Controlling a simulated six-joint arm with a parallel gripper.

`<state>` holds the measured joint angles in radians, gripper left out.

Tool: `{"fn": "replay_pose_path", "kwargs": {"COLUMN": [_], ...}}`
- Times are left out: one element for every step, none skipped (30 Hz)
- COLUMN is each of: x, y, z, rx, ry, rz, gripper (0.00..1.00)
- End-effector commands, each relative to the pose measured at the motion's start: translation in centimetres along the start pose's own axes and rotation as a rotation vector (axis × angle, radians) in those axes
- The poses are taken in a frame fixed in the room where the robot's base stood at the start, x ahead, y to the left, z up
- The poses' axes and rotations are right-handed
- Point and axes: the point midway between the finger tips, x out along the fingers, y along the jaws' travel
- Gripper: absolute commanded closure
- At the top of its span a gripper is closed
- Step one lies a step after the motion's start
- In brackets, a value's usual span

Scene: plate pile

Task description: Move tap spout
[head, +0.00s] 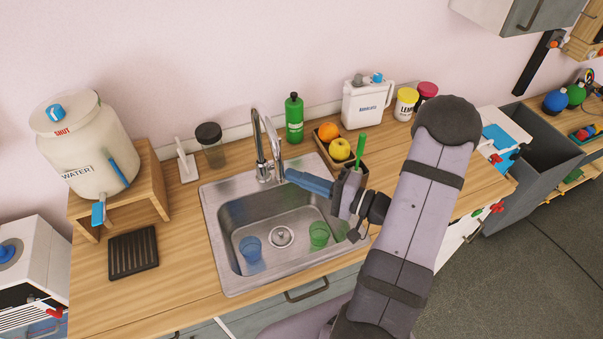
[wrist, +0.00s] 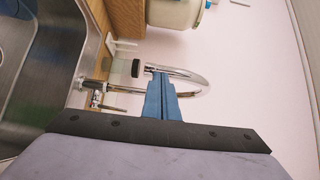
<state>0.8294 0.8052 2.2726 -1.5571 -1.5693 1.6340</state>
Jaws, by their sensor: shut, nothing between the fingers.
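The chrome tap (head: 262,150) stands at the back rim of the steel sink (head: 215,225), with its curved spout reaching forward over the basin. In the wrist view the tap spout (wrist: 185,73) lies just beyond my fingertips. My gripper (head: 289,175) has blue fingers, shut with nothing between them, pointing left in the head view. Its tips are close to the right side of the spout; I cannot tell whether they touch it. In the wrist view the shut fingers (wrist: 160,80) overlap the spout and hide part of it.
A blue cup (head: 251,250) and a green cup (head: 319,235) stand in the sink. A green bottle (head: 294,118) and a fruit box (head: 325,150) stand behind it to the right. A dark-lidded jar (head: 211,145) is left of the tap. The water tank (head: 85,145) stands far left.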

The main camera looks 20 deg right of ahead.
Motion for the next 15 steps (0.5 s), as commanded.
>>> {"fn": "replay_pose_path", "kwargs": {"x": [0.0, 0.0, 0.0, -0.1, -0.1, -0.2, -0.3, -0.5, -0.8, -1.0, -1.3, -1.7, -2.0, -2.4, -3.0], "y": [0.0, 0.0, 0.0, 0.0, 0.0, 0.0, -0.1, -0.1, -0.1, -0.1, -0.1, -0.2, -0.2, -0.2, -0.2], "z": [0.0, 0.0, 0.0, -0.1, -0.1, -0.2, -0.3, -0.4, -0.6, -0.8, -1.0, -1.3, -1.6, -1.9, -2.3], "rx": [0.0, 0.0, 0.0, 0.0, 0.0, 0.0, 0.0, 0.0, 0.001, 0.0, -0.001, -0.001, -0.001, -0.001, -0.001], "ry": [0.0, 0.0, 0.0, 0.0, 0.0, 0.0, 0.0, 0.0, 0.002, 0.003, 0.003, 0.003, 0.004, 0.004, 0.005], "rz": [0.0, 0.0, 0.0, 0.0, -0.001, -0.001, -0.001, -0.001, -0.001, -0.001, -0.001, -0.001, -0.001, -0.001, -0.001], "gripper": [1.0, 1.0, 1.0, 1.0, 1.0, 1.0, 1.0, 1.0, 1.0, 1.0, 1.0, 1.0, 1.0, 1.0, 1.0]}}
